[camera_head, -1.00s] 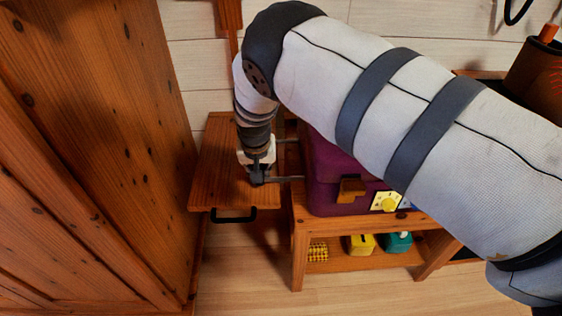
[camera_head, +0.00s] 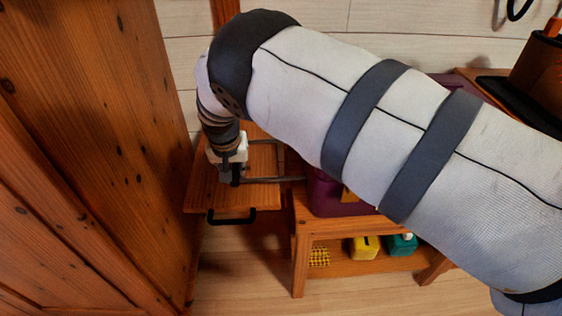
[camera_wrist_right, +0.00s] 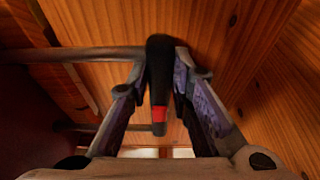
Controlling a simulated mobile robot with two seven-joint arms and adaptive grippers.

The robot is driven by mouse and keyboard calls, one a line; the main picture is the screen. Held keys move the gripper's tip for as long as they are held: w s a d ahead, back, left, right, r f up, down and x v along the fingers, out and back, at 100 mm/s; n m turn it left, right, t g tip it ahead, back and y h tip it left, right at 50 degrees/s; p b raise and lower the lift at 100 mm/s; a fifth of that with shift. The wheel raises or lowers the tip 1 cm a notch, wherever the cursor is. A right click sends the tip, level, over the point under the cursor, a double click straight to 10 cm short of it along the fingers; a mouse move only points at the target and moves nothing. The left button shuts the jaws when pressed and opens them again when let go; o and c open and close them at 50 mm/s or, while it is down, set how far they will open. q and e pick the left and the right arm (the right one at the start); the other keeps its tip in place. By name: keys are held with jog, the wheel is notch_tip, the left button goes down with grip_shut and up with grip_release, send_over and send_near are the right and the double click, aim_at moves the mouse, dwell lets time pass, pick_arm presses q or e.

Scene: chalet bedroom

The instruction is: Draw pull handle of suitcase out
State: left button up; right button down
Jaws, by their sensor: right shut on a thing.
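The purple suitcase (camera_head: 330,198) lies on a wooden bench and is partly hidden behind my right arm. Its pull handle stands out to the left on two thin metal rods (camera_head: 266,181). My right gripper (camera_head: 237,172) is at the outer end of these rods, over a small wooden cabinet. In the right wrist view, the gripper is shut on the black grip of the pull handle (camera_wrist_right: 160,75), which has a red band. A rod runs left from the grip toward the suitcase's dark side (camera_wrist_right: 25,110). My left gripper is not in view.
The wooden cabinet (camera_head: 200,187) with a black drawer pull (camera_head: 232,218) lies beneath the gripper. A tall wooden wardrobe (camera_head: 90,150) stands close on the left. The bench (camera_head: 300,240) holds yellow (camera_head: 364,247) and teal (camera_head: 401,244) items on its lower shelf.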

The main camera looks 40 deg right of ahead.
jog(key=shift+w+a+f+b, duration=0.15)
jog(key=shift+w+a+b, duration=0.35)
jog(key=shift+a+b, duration=0.4)
jog(key=shift+w+a+f+b, duration=0.1)
jog(key=shift+w+a+b, duration=0.4)
jog(key=shift+a+b, duration=0.35)
jog(key=c, duration=1.4)
grip_release()
jog(key=shift+r, duration=0.2)
jog(key=shift+c, duration=0.2)
jog(key=shift+r, duration=0.1)
jog(key=p+v, duration=0.5)
jog(key=shift+r+p, duration=0.3)
jog(key=shift+r, duration=0.1)
